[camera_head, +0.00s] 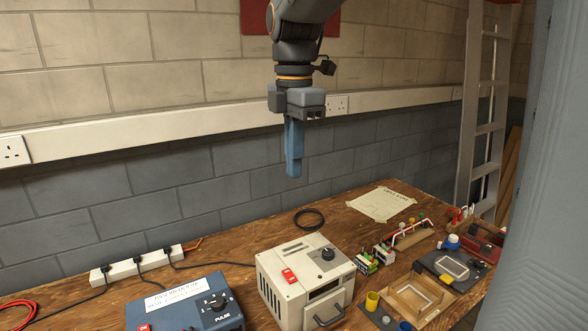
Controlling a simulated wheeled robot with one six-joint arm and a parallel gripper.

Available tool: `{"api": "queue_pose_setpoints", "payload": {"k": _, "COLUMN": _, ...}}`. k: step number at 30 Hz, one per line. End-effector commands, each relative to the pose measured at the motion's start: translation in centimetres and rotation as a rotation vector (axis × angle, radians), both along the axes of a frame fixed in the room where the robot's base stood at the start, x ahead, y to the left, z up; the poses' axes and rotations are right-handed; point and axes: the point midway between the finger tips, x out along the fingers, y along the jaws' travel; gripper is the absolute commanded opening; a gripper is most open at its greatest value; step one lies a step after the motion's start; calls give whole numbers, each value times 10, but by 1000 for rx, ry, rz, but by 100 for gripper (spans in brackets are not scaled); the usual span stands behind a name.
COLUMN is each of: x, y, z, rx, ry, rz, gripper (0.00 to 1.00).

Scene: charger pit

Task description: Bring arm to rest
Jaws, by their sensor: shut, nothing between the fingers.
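My arm comes down from the top middle of the camera_head view. My gripper (293,172) points straight down, with its blue fingers pressed together and nothing between them. It hangs in the air in front of the wall, above the wooden bench (240,253) and clear of everything on it.
Below stand a cream box with a handle (302,275) and a blue box with a dial (185,304). A power strip (135,267), a black cable ring (309,219), paper (380,204) and a wooden tray (419,296) lie on the bench. A ladder (487,120) leans at right.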

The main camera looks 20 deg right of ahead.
Motion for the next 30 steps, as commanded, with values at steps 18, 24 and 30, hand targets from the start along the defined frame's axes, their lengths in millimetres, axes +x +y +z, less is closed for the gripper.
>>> {"api": "queue_pose_setpoints", "payload": {"k": 18, "x": -8, "y": 1, "z": -50, "rx": 4, "ry": -10, "rz": -297, "gripper": 0}}
{"api": "queue_pose_setpoints", "payload": {"k": 24, "x": -26, "y": 2, "z": -117, "rx": 19, "ry": -37, "rz": -752, "gripper": 0}}
{"api": "queue_pose_setpoints", "payload": {"k": 30, "x": -56, "y": 2, "z": -177, "rx": 48, "ry": -58, "rz": -1210, "gripper": 0}}
